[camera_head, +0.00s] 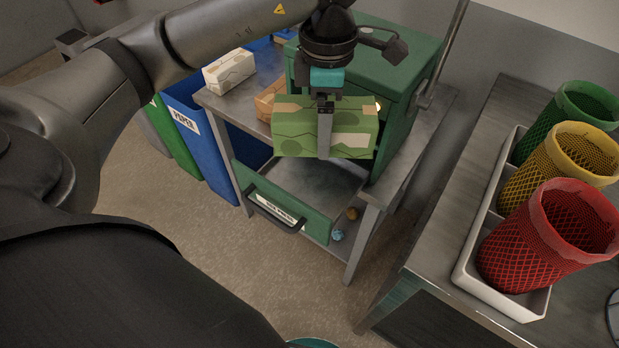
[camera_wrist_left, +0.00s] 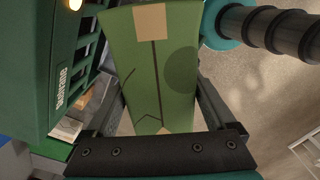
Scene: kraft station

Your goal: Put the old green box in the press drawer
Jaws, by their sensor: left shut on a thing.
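The green box (camera_head: 348,132) has tan patches and is held level above the press drawer. My left gripper (camera_head: 325,135) is shut on it, with one finger down its near side. The box also fills the middle of the left wrist view (camera_wrist_left: 155,60), between the two fingers. The press drawer (camera_head: 291,213) is pulled out, with a green front, a black handle and a bare grey floor where it shows; the box hides its back part. The green press (camera_head: 405,75) stands on a metal table behind the box. My right gripper is not in view.
A white box (camera_head: 229,69) and a brown box (camera_head: 270,100) lie on the metal table left of the press. A blue paper bin (camera_head: 205,140) stands further left. Red (camera_head: 545,245), yellow (camera_head: 558,165) and green mesh baskets stand in a white tray at right.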

